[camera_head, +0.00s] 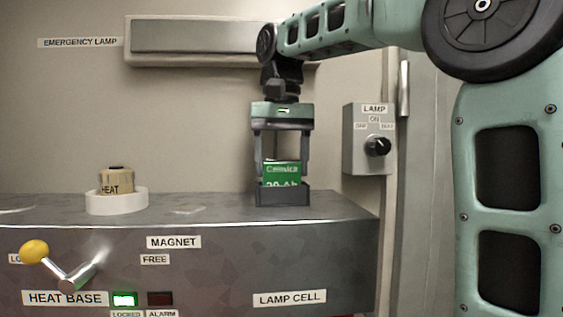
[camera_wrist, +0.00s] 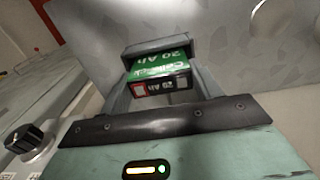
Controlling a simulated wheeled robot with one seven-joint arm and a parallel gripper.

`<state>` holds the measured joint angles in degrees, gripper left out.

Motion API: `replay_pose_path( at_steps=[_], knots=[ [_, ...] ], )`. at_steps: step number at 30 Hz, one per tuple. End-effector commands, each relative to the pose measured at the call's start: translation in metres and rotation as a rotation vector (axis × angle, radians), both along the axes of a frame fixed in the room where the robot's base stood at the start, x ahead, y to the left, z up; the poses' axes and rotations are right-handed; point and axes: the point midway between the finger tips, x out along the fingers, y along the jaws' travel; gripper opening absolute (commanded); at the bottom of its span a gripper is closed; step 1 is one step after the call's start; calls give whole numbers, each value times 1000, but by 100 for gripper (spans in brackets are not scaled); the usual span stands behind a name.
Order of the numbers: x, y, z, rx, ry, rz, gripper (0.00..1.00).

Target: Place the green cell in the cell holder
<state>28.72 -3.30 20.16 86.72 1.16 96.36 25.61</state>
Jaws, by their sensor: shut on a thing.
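The green cell (camera_head: 281,173), with white lettering, stands upright in the dark cell holder (camera_head: 283,197) on top of the grey metal cabinet, above the label LAMP CELL. Its lower part is hidden by the holder's front wall. My gripper (camera_head: 282,168) reaches straight down from above, with a finger on either side of the cell, shut on it. In the wrist view the green cell (camera_wrist: 160,75) shows between the fingers, and the holder's grey wall (camera_wrist: 157,42) rises just beyond it. I cannot tell whether the cell rests on the holder's floor.
A beige HEAT piece (camera_head: 116,182) sits in a white ring (camera_head: 117,203) to the left on the cabinet top (camera_head: 215,208). A LAMP switch box (camera_head: 368,140) is on the wall at right. A yellow-knobbed lever (camera_head: 35,252) and a lit green LOCKED light (camera_head: 125,299) are on the cabinet front.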

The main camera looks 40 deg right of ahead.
Motion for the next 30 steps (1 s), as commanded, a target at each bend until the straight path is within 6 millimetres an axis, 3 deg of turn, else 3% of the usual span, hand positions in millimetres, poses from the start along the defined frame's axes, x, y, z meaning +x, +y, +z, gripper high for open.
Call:
replay_pose_path(
  at_steps=[13,14,15,16,24,30],
  knots=[
    [0,0,-9,-1,-1,1,33],
    [0,0,-8,-1,-1,1,72],
    [0,0,-8,-1,-1,1,83],
    [0,0,-8,-1,-1,1,85],
    [0,0,-7,-1,-1,1,85],
    [1,0,7,0,-4,2,85]
  ],
)
